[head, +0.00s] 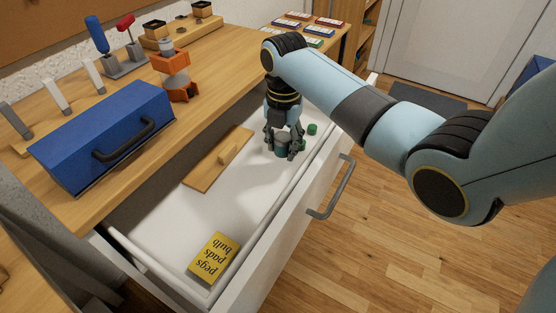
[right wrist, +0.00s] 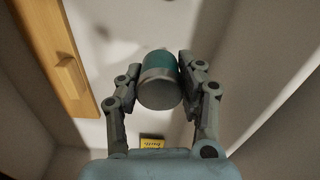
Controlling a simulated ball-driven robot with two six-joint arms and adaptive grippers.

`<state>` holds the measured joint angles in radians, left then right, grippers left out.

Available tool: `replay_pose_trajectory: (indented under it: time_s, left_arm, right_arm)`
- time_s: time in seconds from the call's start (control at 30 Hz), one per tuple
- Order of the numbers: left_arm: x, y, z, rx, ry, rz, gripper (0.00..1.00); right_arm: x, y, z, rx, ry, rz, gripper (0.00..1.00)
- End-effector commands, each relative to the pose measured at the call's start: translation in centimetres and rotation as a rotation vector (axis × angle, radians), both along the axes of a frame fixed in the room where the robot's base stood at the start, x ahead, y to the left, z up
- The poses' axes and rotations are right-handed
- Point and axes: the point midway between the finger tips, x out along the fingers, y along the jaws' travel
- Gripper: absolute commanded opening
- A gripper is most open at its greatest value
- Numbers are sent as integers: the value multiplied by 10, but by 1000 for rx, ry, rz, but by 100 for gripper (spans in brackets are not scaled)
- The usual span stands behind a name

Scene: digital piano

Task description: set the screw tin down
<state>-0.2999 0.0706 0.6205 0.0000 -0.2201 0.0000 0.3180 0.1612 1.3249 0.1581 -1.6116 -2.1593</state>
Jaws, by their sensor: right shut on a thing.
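The screw tin, a small teal cylinder with a grey end (head: 281,146), is between the fingers of my right gripper (head: 285,151) inside the open white drawer (head: 165,232). In the right wrist view the tin (right wrist: 160,80) sits between both fingers of the right gripper (right wrist: 158,72), with its grey end towards the camera. The fingers partly hide it in the head view. I cannot tell whether its far end touches the drawer floor. My left gripper is not in view.
A wooden board with a raised handle (head: 205,172) lies left of the tin in the drawer. A small green object (head: 312,129) is just right of the gripper. A yellow box (head: 213,257) lies at the near end. The drawer floor between is clear. A blue toolbox (head: 100,135) stands on the bench.

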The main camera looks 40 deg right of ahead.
Motion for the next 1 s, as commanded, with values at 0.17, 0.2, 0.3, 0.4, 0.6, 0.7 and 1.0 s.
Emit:
replay_pose_trajectory:
  time_s: [0.17,0.2,0.3,0.4,0.6,0.7,1.0]
  left_arm:
    - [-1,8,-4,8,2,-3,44]
    - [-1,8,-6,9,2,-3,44]
    - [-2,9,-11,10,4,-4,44]
    - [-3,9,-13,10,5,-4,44]
    - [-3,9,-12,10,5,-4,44]
    - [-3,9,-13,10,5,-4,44]
    - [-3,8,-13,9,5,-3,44]
  right_arm:
    - [0,0,-16,0,1,0,4]
    - [0,0,-21,0,1,0,4]
    - [0,0,-38,1,2,0,4]
    - [0,0,-48,2,1,1,4]
    - [0,0,-47,1,-1,1,4]
    - [0,0,-49,1,0,1,4]
    - [0,0,-50,1,1,0,61]
